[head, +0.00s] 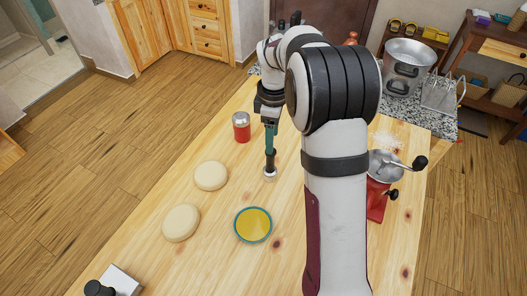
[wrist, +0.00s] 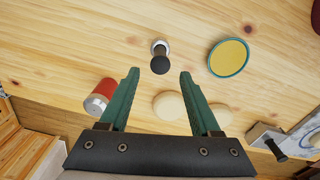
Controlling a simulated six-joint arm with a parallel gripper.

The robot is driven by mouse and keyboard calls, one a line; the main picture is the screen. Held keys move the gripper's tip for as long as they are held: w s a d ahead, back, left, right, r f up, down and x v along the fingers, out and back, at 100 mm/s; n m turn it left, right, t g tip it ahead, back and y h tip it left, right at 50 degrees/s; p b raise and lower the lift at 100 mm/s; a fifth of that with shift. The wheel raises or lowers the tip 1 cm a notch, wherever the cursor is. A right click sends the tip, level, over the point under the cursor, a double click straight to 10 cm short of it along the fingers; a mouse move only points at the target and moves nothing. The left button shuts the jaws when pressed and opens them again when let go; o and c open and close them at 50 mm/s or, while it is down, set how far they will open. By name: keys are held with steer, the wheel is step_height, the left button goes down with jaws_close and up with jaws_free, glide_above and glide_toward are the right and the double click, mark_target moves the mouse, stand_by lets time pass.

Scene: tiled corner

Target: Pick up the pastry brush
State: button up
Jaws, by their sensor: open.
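The pastry brush seems to be the upright piece with a dark rounded handle (wrist: 160,65) and a pale, silvery lower end, standing on the wooden table. In the head view its pale foot (head: 270,175) shows below my gripper (head: 270,147). My gripper points down with its teal fingers apart, above the brush. In the wrist view the handle's top lies between and just beyond the two fingertips (wrist: 159,74), with a gap on each side. I see no contact. In the head view the fingers partly hide the handle's upper end.
A red jar with a silver lid (head: 241,127) stands left of the brush. Two dough rounds (head: 211,176) and a teal-rimmed yellow dish (head: 253,224) lie nearer. A red grinder (head: 378,190) stands right. A large pot (head: 407,66) is at the back. Bare wood surrounds the brush.

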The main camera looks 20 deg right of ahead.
mark_target(270, 162)
step_height(270, 162, down, 11)
steer(key=shift+a+r, duration=0.1)
steer(key=shift+a, duration=0.05)
jaws_close()
